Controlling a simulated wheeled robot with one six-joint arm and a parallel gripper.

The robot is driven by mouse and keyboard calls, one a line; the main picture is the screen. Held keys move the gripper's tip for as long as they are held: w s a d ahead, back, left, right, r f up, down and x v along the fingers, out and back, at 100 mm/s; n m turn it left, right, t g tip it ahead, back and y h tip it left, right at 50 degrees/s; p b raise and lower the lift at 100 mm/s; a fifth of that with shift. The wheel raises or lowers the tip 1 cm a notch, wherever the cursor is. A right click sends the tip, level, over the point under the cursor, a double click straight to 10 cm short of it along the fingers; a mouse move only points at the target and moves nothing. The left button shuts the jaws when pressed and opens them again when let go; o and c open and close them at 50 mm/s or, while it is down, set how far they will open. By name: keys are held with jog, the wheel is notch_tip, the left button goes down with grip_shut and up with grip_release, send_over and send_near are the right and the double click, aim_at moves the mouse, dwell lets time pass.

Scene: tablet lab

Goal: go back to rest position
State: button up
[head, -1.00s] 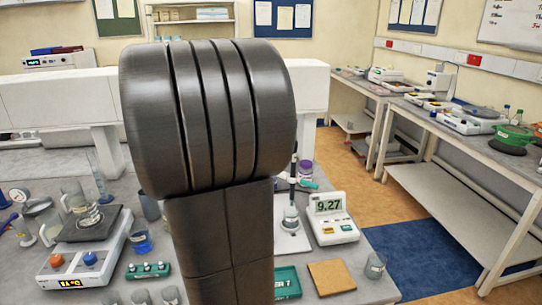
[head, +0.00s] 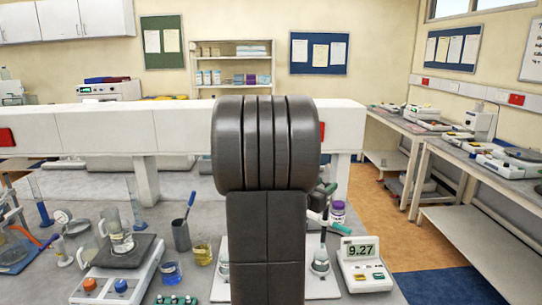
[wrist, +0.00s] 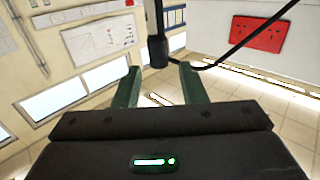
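My gripper (wrist: 158,70) shows in the wrist view as two green fingers held apart. A dark upright rod (wrist: 157,45) with a black cable shows in the gap, with space visible on both sides. I see nothing clamped. In the head view my dark arm stands in the middle and hides most of the gripper. Green finger-like parts stick out to the right of the arm, near the top of a probe (head: 322,240) on a white stand base.
A meter reading 9.27 (head: 363,266) stands right of the probe. A hotplate (head: 118,284) with glassware is on the left. A cylinder holding a blue item (head: 181,235) and a yellow beaker (head: 202,252) stand near the arm. A white raised shelf (head: 90,128) crosses behind.

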jog(key=x, duration=0.2)
jog(key=shift+w+d, duration=0.2)
jog(key=shift+w+d+f, duration=0.1)
jog(key=shift+f, duration=0.25)
jog(key=shift+r, duration=0.1)
